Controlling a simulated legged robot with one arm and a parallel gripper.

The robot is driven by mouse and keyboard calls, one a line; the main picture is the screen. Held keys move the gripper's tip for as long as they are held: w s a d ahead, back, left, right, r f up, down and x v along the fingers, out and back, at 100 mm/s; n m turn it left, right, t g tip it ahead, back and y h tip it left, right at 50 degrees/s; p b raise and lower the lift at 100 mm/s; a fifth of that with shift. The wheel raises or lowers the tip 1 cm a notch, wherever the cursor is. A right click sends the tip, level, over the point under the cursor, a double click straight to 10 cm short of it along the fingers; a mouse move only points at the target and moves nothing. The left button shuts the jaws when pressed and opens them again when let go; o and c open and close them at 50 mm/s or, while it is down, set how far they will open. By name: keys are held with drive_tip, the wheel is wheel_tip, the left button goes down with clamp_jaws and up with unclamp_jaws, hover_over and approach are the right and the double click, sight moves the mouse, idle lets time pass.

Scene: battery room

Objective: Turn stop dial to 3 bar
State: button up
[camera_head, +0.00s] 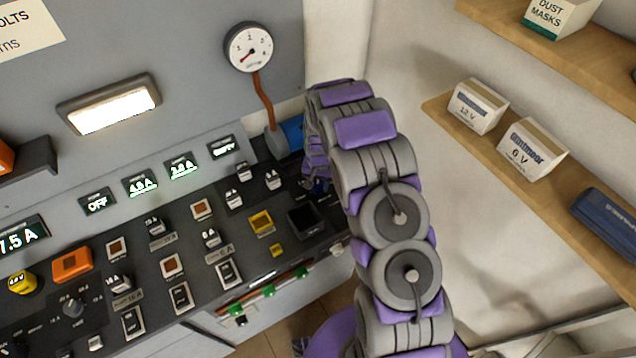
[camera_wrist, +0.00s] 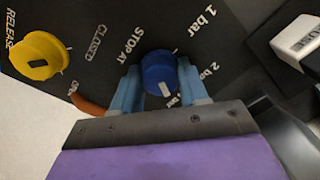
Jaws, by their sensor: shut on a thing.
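In the wrist view the blue stop dial (camera_wrist: 158,68) sits on a black panel beside the words STOP AT. My gripper (camera_wrist: 160,76) has its two light-blue fingers on either side of the dial, shut on it. The dial's white mark points down the picture, toward a third bar label that my gripper partly hides. The 1 bar and 2 bar labels are readable to the right. In the head view my arm hides the dial and most of my gripper. The round pressure gauge (camera_head: 248,47) has its needle at lower left.
The head view shows a console of switches, a blue cylinder (camera_head: 293,132) beside my arm, and a wooden shelf (camera_head: 550,190) with boxes at right.

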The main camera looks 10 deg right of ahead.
sight(319, 184)
idle(0.3)
drive_tip(key=o, duration=1.1)
drive_tip(key=shift+c, duration=0.2)
drive_tip(key=shift+r, duration=0.1)
wheel_tip(319, 184, up, 17)
drive_tip(key=p, duration=0.1)
drive_tip(key=shift+d, duration=0.15)
